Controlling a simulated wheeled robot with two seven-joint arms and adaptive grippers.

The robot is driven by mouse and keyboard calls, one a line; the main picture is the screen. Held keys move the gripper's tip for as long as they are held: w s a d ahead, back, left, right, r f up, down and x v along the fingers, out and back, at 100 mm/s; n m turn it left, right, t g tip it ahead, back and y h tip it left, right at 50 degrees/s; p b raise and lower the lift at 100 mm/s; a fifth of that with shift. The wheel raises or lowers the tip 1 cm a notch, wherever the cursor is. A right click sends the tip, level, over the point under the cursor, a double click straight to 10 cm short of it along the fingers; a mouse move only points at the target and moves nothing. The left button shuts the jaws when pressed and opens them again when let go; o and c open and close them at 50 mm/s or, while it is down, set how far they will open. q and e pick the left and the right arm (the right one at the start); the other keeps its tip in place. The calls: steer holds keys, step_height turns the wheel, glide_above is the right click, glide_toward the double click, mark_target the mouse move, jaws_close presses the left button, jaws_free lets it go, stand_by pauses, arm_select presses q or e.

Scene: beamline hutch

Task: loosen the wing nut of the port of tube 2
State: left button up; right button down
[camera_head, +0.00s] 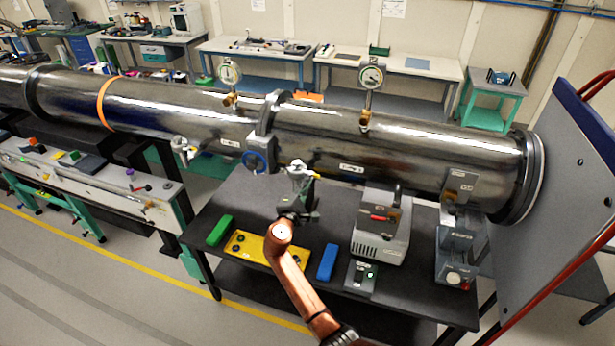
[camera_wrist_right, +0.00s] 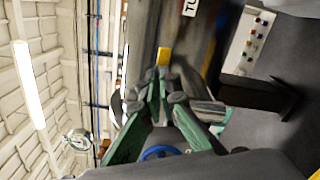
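The tube section right of the flange is tube 2 (camera_head: 410,155); its label is too small to read surely. Its port (camera_head: 298,168) shows as a pale metal fitting low on the front side, partly hidden by my right gripper. My right gripper (camera_head: 303,181) points up at this port from below. In the right wrist view, the green-padded fingers (camera_wrist_right: 168,96) converge closely at their dark tips. A small yellow piece (camera_wrist_right: 164,56) shows just beyond the tips. I cannot make out the wing nut or whether the fingers touch it. My left gripper is not in view.
A blue handwheel (camera_head: 256,161) sits left of the port. Two gauges (camera_head: 371,77) stand above the tubes. The dark table (camera_head: 235,200) below carries a green block (camera_head: 220,230), yellow plate (camera_head: 243,244), blue block (camera_head: 327,262) and grey pump box (camera_head: 380,238). A grey panel stands right.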

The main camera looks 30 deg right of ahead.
steer(key=shift+w+r+n+p, duration=0.1)
steer(key=shift+n+p, duration=2.35)
steer(key=shift+n, duration=0.4)
steer(key=shift+w+r+n+p, duration=0.1)
steer(key=shift+n+p, duration=2.35)
steer(key=shift+n, duration=0.4)
steer(key=c, duration=2.6)
jaws_free()
steer(key=o, duration=0.4)
steer(key=shift+f, duration=0.1)
